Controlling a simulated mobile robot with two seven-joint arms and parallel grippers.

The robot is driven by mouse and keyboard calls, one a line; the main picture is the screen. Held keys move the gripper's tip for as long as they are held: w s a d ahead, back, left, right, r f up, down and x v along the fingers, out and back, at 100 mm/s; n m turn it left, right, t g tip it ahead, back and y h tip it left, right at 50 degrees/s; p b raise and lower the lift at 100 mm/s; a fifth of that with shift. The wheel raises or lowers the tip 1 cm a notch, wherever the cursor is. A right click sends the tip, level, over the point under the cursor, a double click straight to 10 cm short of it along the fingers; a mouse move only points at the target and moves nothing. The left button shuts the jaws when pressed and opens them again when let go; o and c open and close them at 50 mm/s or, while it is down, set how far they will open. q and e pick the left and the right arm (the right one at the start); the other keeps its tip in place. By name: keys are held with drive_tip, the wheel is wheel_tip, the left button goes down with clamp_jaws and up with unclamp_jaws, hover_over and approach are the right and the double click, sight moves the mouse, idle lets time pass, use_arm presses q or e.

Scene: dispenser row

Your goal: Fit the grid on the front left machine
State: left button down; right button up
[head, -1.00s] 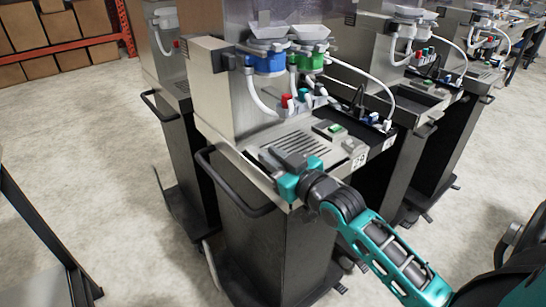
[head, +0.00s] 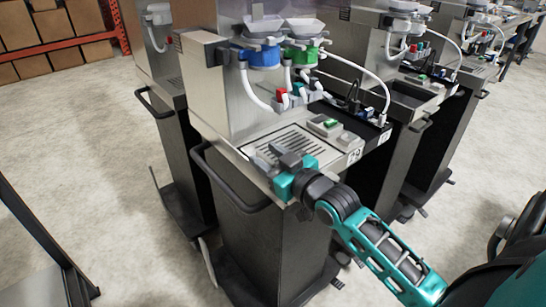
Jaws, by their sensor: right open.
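The grid (head: 285,143), a slotted metal plate, lies flat at the tray area on the front ledge of the nearest machine (head: 222,100). From this view it looks level, but I cannot tell whether every edge sits down in its recess. My right gripper (head: 281,155) is open at the front edge of the grid, its dark fingers over the near part of it. I cannot tell whether the fingers touch the grid. Its near corner is partly hidden by the gripper. My left gripper is out of view.
A blue-collared funnel (head: 263,57) and a green-collared one (head: 301,57) hang above the ledge. A green-buttoned box (head: 327,126) sits right of the grid. A black handle rail (head: 225,188) juts out at front left. More machines stand behind and right.

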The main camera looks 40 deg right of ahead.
drive_tip(key=s+d, duration=0.1)
drive_tip(key=s, duration=1.1)
drive_tip(key=shift+s+r, duration=0.35)
drive_tip(key=shift+s, duration=0.05)
drive_tip(key=s+a+f+g, duration=0.2)
drive_tip(key=a+f, duration=0.4)
drive_tip(key=f, duration=0.5)
drive_tip(key=s+a+f+g, duration=0.2)
drive_tip(key=a+f+g, duration=0.2)
drive_tip(key=a+f, duration=0.3)
wheel_tip(320, 180, down, 5)
drive_tip(key=shift+s+a+r+g+y, duration=0.1)
drive_tip(key=shift+s+a+g+y, duration=0.1)
drive_tip(key=shift+s+g+y, duration=0.15)
drive_tip(key=shift+c, duration=0.4)
drive_tip(key=shift+s+d, duration=0.1)
drive_tip(key=shift+d, duration=0.05)
